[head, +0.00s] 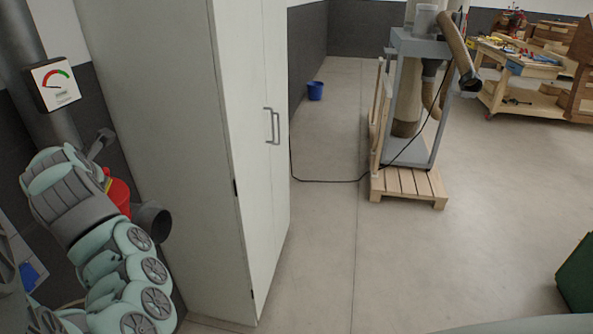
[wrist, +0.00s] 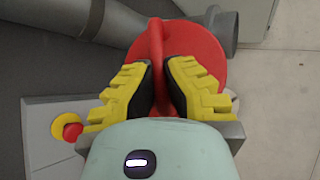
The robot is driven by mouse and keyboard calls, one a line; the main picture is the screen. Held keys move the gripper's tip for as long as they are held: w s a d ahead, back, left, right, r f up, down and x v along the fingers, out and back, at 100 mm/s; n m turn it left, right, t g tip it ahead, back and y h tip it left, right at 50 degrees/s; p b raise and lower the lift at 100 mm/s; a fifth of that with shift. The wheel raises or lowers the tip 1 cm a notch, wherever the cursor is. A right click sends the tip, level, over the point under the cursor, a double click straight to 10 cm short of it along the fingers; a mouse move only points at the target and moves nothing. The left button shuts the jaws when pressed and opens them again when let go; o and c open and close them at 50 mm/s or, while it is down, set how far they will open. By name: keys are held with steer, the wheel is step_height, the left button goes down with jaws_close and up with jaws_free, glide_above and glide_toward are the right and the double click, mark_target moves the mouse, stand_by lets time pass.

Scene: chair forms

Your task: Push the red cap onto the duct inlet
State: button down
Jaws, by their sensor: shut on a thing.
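The red cap (wrist: 207,48) is a round disc with a raised grip rib across its middle. In the wrist view my gripper (wrist: 159,82) has its yellow and black fingers closed on that rib. The cap also shows in the head view (head: 119,195), partly hidden behind my arm. A grey duct pipe (wrist: 224,30) lies behind the cap's upper right edge in the wrist view. In the head view a short dark grey duct end (head: 152,222) shows just right of and below the cap. I cannot tell whether the cap touches the inlet or how it is aligned with it.
A tall pale cabinet (head: 180,130) stands close to the right of my arm. A gauge (head: 55,84) sits on the grey pipe at upper left. A red button on a yellow base (wrist: 68,128) is left of my gripper. Open floor (head: 320,250) lies beyond the cabinet.

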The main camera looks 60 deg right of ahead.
steer(key=s+d+f+m+h+b, duration=0.1)
steer(key=s+d+m, duration=0.15)
steer(key=d, duration=0.45)
steer(key=s+d+f+m+h+b, duration=0.1)
steer(key=d+f+m+h, duration=0.15)
steer(key=d, duration=0.35)
steer(key=s+d+f+m+t+h+b, duration=0.35)
steer(key=s+d+f+m, duration=0.4)
steer(key=s+d, duration=0.25)
steer(key=s+a+f+t+y+b, duration=0.2)
steer(key=a+f+t, duration=0.1)
steer(key=f, duration=0.3)
steer(key=s+a+f+t+y+b, duration=0.1)
steer(key=s+a+f+t+b, duration=0.15)
steer(key=f, duration=0.25)
steer(key=w+a, duration=0.3)
steer(key=w, duration=0.4)
steer(key=shift+w+f+n, duration=0.15)
steer(key=shift+f+n, duration=0.05)
steer(key=shift+n, duration=0.15)
